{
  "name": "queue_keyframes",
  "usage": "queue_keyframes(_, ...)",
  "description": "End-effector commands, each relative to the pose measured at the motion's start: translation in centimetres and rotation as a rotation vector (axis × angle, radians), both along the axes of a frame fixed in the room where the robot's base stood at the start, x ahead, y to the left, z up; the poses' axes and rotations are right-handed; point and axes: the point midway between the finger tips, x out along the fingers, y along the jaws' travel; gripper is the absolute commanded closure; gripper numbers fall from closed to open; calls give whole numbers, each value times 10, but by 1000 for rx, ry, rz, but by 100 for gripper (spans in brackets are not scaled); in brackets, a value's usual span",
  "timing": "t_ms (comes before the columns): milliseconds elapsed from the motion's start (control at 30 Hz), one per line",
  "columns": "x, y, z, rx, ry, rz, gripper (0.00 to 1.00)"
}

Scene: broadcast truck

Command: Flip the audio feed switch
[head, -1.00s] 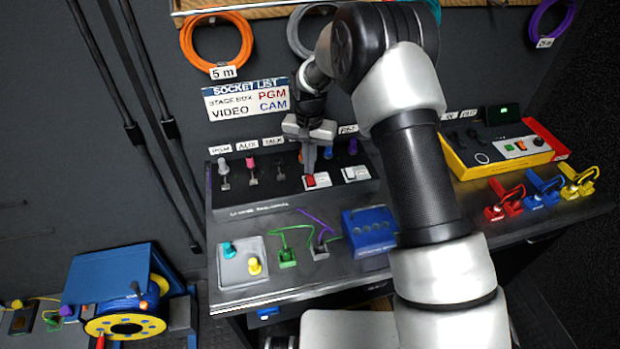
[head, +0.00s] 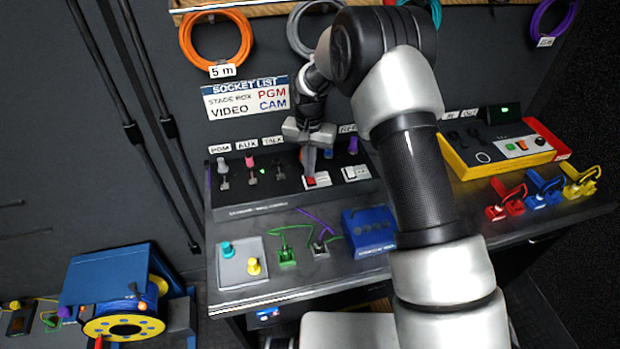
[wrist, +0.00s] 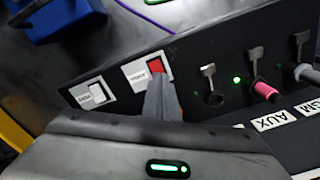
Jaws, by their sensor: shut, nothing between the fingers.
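A rocker switch with a red face (wrist: 155,67) sits on a white plate on the black panel; its small label is too blurred to read surely. It also shows in the head view (head: 321,179). A second, white rocker switch (wrist: 97,92) is beside it, also in the head view (head: 355,173). My gripper (head: 309,174) is shut with nothing in it, its fingers pointing down at the red switch. In the wrist view the fingertips (wrist: 155,84) overlap the switch's near edge and appear to touch it. I cannot read which switch is marked audio feed.
In front are a blue box (head: 368,232), green and purple cables, and a plate with teal and yellow knobs (head: 241,262). A yellow-red console (head: 505,148) is right.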

Motion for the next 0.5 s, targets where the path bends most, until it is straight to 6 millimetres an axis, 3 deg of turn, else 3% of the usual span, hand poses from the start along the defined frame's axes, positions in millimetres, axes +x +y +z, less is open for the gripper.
queue_keyframes(233,-1,0,1,-1,3,0,100)
queue_keyframes(500,-1,0,23,0,2,0,100)
